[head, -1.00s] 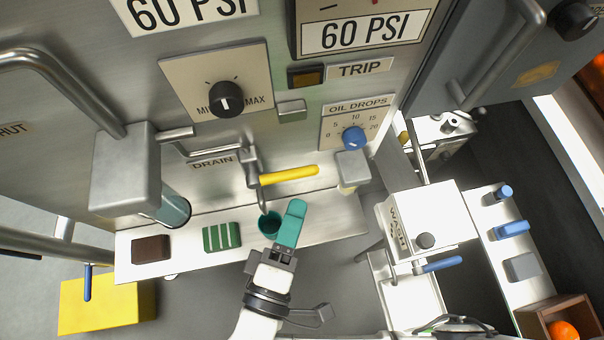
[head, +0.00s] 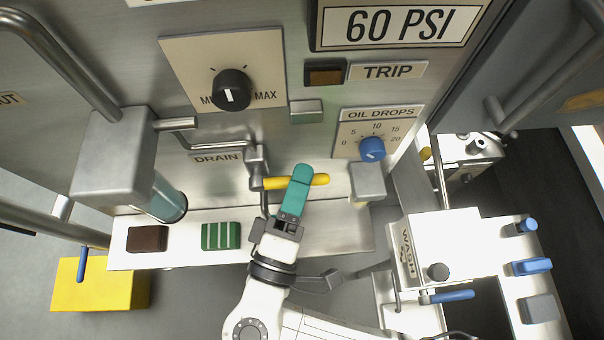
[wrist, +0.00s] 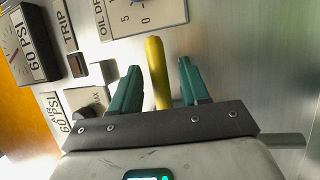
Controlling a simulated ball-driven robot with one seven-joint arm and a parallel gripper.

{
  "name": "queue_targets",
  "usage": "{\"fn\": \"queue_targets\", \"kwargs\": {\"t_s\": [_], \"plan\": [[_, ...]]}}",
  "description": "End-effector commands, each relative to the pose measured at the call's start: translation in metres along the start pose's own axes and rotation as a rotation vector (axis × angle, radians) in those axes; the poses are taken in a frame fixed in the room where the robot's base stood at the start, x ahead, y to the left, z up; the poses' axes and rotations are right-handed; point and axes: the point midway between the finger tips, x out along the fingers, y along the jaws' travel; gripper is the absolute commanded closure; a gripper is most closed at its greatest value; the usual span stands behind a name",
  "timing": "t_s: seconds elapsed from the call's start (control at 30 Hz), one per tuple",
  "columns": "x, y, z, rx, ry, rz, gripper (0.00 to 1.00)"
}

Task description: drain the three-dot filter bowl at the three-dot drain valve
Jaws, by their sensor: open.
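The drain valve has a yellow lever (head: 319,180) that points right, below the DRAIN label (head: 216,157) on the steel panel. My gripper (head: 301,174) is at this lever, with a green finger crossing in front of it. In the wrist view the lever (wrist: 157,72) stands between my two green fingers. They are open, with a gap on each side of it. A clear bluish bowl (head: 169,203) hangs under the grey housing (head: 120,155) to the left. I cannot make out any dot marks on the valve or the bowl.
A steel ledge (head: 190,258) below carries a brown block (head: 147,238) and a green striped block (head: 220,235). A blue OIL DROPS knob (head: 372,149) and a grey block (head: 367,181) are close right of the lever. The WASH unit (head: 445,240) stands further right.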

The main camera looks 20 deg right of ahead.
Motion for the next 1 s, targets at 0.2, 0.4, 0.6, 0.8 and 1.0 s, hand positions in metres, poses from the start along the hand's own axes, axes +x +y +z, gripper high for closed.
{"fn": "queue_targets", "kwargs": {"t_s": [0.2,0.4,0.6,0.8,1.0], "plan": [[0.0101,0.0002,0.0004,0.0,0.0,0.0,0.55],[0.0103,0.0001,0.0004,0.0,0.0,0.0,0.55],[0.0101,0.0001,0.0003,0.0,0.0,0.0,0.72],[0.0101,0.0,0.0003,0.0,0.0,0.0,0.91],[0.01,-0.0001,0.0002,0.0,0.0,-0.001,1.0]]}}
